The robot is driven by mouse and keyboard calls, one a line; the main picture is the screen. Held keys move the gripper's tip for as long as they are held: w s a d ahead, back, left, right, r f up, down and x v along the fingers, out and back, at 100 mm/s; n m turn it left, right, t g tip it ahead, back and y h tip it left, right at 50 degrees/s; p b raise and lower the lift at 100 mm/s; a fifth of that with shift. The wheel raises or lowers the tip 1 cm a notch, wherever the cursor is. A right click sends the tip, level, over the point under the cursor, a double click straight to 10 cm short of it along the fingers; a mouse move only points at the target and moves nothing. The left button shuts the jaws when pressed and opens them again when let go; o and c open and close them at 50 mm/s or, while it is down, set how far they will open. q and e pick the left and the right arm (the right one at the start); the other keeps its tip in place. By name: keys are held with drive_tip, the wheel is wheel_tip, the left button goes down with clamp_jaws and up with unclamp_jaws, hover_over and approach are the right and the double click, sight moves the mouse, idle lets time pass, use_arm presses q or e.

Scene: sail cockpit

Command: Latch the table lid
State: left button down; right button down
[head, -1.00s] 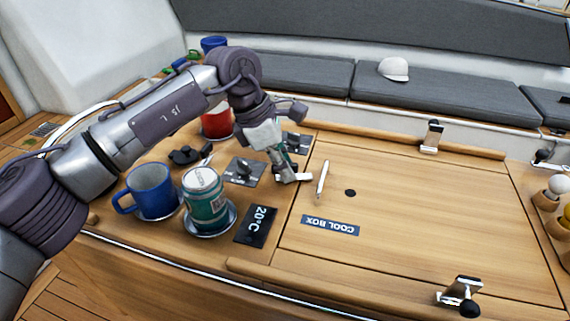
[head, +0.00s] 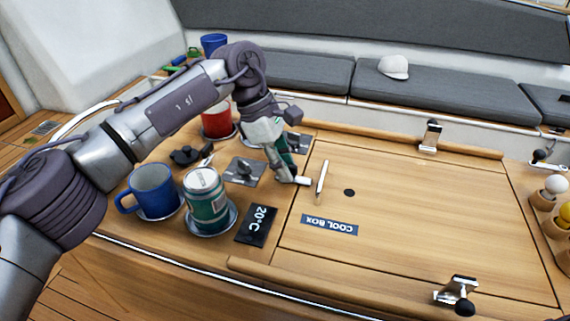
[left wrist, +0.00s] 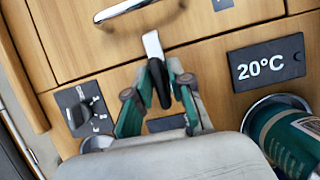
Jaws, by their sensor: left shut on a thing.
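The wooden table lid (head: 430,205) lies flat and closed, with a white bar handle (head: 322,181) and a "COOL BOX" label. My left gripper (head: 287,176) is at the lid's left seam, pointing down. In the left wrist view its fingers (left wrist: 158,88) are shut on the black grip of a small latch lever. The lever's silver tip (left wrist: 152,44) reaches across the seam onto the lid's edge; it also shows in the head view (head: 304,181). The latch base is hidden by the gripper. My right gripper is not in view.
A green can (head: 207,203) on a saucer, a blue mug (head: 153,189) and a red mug (head: 216,122) stand left of the lid. A 20°C display (head: 257,226) lies near. Clamps with black knobs sit at the back (head: 431,136) and front (head: 457,294). The lid top is clear.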

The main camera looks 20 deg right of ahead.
use_arm(q)
drive_tip(key=c, duration=1.2)
unclamp_jaws()
drive_tip(key=shift+r, duration=0.1)
drive_tip(key=v, duration=1.2)
